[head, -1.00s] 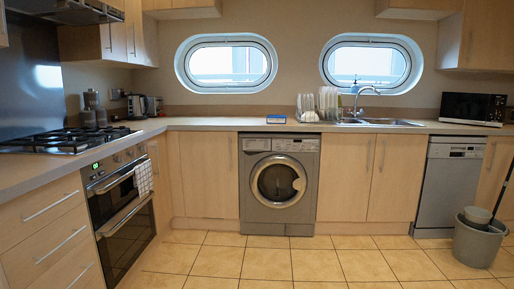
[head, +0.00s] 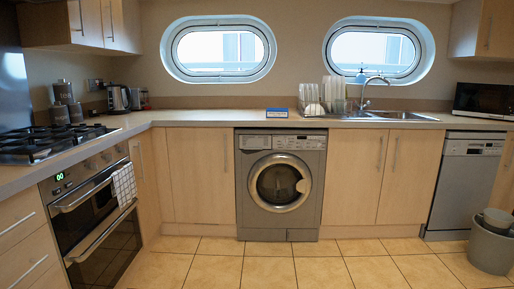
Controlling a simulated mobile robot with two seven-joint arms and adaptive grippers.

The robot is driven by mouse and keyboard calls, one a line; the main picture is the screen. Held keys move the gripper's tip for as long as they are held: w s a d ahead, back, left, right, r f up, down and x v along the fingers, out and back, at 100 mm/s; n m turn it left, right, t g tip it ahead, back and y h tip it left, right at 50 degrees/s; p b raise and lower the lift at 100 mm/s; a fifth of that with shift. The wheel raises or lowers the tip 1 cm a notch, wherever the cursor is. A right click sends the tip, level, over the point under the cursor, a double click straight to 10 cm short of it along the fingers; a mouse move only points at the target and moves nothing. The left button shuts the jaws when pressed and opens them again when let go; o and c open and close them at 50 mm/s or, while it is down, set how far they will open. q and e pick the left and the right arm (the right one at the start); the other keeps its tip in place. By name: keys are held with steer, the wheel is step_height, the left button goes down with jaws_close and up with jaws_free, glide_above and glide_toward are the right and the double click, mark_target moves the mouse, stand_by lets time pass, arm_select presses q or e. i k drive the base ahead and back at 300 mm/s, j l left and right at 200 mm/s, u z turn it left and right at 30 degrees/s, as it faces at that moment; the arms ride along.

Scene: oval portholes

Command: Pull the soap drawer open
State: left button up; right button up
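The grey washing machine (head: 279,185) stands under the counter, straight ahead in the head view. Its soap drawer (head: 255,142) is the panel at the top left of its front, and it looks shut. The round door (head: 279,183) below it is closed. Neither of my grippers shows in the head view, and both arms are out of the picture. The machine is still some way off across the floor.
Tiled floor (head: 270,270) is clear in front of the machine. An oven (head: 95,215) and hob (head: 45,142) line the left side. A grey bucket (head: 490,248) stands at right by the dishwasher (head: 465,185). Cupboards (head: 200,178) flank the machine.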

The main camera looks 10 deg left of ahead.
mark_target(260, 142)
steer(key=i+j+z, duration=0.1)
steer(key=i+j, duration=0.3)
steer(key=i, duration=0.2)
steer(key=i+j+z, duration=0.15)
steer(key=i+j, duration=0.3)
steer(key=i, duration=0.1)
